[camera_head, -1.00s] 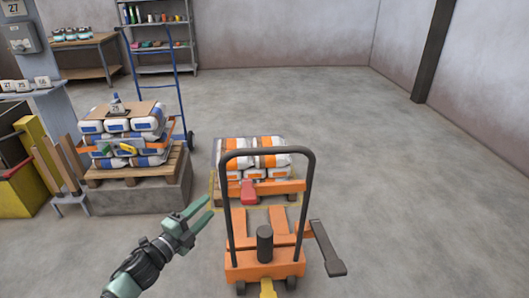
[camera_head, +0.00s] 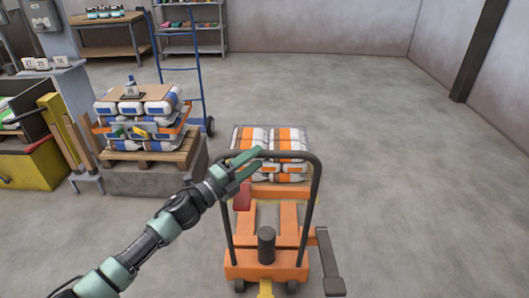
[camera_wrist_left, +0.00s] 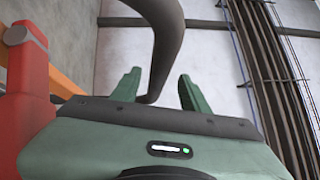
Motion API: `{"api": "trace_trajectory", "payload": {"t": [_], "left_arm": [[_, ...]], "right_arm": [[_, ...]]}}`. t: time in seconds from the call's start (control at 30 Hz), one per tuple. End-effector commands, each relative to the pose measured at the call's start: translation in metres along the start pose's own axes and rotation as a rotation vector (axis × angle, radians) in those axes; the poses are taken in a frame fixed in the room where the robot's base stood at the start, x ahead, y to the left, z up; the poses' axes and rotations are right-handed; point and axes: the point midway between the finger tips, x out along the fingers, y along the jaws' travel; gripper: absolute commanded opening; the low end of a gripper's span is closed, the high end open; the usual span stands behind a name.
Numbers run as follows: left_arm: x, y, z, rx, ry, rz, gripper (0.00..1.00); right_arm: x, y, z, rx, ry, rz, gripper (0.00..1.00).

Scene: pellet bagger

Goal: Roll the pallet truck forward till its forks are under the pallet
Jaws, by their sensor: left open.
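The orange pallet truck (camera_head: 265,258) stands in front of me, with a dark looped handle (camera_head: 317,185) rising from it. Its two orange forks (camera_head: 288,222) point away from me toward a low stack of white and orange sacks (camera_head: 288,145). The pallet under those sacks is mostly hidden, so I cannot tell how far the forks reach. My left gripper (camera_head: 252,169) is open at the top bar of the handle. In the left wrist view the dark bar (camera_wrist_left: 168,50) shows between the open fingers (camera_wrist_left: 158,88), not gripped. My right gripper is out of view.
Blue and white sacks (camera_head: 145,112) sit on a wooden pallet (camera_head: 150,155) on a grey block to the left. A blue hand truck (camera_head: 202,95) stands behind them. A dark pedal-like arm (camera_head: 328,262) sticks out right of the truck. The floor at right is clear.

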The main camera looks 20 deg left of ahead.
Motion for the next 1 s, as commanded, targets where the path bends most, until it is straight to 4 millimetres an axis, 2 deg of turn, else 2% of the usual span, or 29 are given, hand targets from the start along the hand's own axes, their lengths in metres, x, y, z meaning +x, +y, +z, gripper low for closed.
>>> {"api": "trace_trajectory", "payload": {"t": [0.07,0.2,0.4,0.57,0.73,1.0], "left_arm": [[0.013,-0.001,0.000,0.002,-0.001,-0.001,0.45],[0.029,0.000,0.000,0.000,-0.001,-0.001,0.45],[0.035,0.000,0.000,-0.001,0.000,0.001,0.45],[0.035,0.000,0.000,-0.001,0.000,0.001,0.45],[0.035,0.000,0.000,-0.001,0.000,0.001,0.01],[0.035,0.001,0.000,-0.001,0.000,0.001,0.00]], "right_arm": [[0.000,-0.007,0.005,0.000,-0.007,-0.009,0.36],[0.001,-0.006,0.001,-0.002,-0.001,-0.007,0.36],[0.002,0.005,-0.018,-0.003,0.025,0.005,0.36],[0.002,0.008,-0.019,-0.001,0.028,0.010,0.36],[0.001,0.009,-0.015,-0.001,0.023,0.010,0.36],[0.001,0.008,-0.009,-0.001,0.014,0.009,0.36]]}}
